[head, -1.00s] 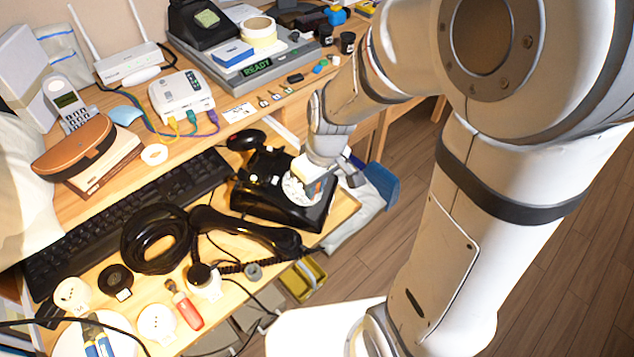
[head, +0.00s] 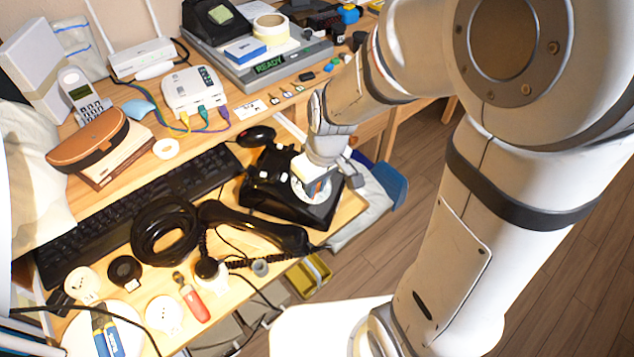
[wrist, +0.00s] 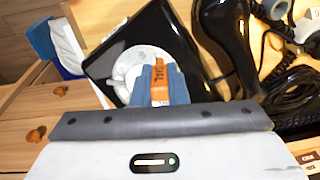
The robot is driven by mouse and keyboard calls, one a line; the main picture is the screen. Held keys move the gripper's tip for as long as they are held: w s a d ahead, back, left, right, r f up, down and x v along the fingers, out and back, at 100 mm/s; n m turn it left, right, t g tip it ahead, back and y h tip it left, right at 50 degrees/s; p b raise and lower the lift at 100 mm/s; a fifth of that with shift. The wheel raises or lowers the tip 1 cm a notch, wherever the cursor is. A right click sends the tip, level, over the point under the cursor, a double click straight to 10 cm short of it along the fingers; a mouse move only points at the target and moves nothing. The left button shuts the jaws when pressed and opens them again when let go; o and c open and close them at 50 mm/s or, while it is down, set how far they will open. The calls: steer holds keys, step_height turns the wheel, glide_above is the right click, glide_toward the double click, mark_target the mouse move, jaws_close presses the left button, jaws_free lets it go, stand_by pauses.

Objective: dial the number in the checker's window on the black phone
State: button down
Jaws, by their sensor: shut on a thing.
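The black phone (head: 268,200) sits on the desk, with its pale round dial (head: 303,195) partly hidden by my gripper (head: 317,186). Its black handset (head: 255,228) lies off the body on the desk. In the wrist view, my gripper (wrist: 160,78) has its blue fingers shut on an orange dialling tool (wrist: 159,88) marked "DIAL". The tool's tip is over the white dial (wrist: 128,66); I cannot tell if it is in a finger hole. The grey checker (head: 300,62) stands at the back, its window (head: 269,66) showing green "READY".
A black keyboard (head: 130,212) and coiled cord (head: 165,232) lie left of the phone. Loose dials, pliers (head: 104,332) and a red-handled tool (head: 194,300) lie in front. A white router (head: 192,92) and cordless handset (head: 84,95) stand behind.

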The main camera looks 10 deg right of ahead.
steer(key=shift+a+r, duration=0.1)
steer(key=shift+w+a+r, duration=0.15)
steer(key=shift+a, duration=0.3)
steer(key=shift+w+a+r+p, duration=0.3)
steer(key=shift+a+p, duration=0.2)
steer(key=shift+w, duration=0.1)
steer(key=shift+w+a+r, duration=0.2)
steer(key=shift+w+a, duration=0.1)
steer(key=shift+w, duration=0.25)
stand_by(0.4)
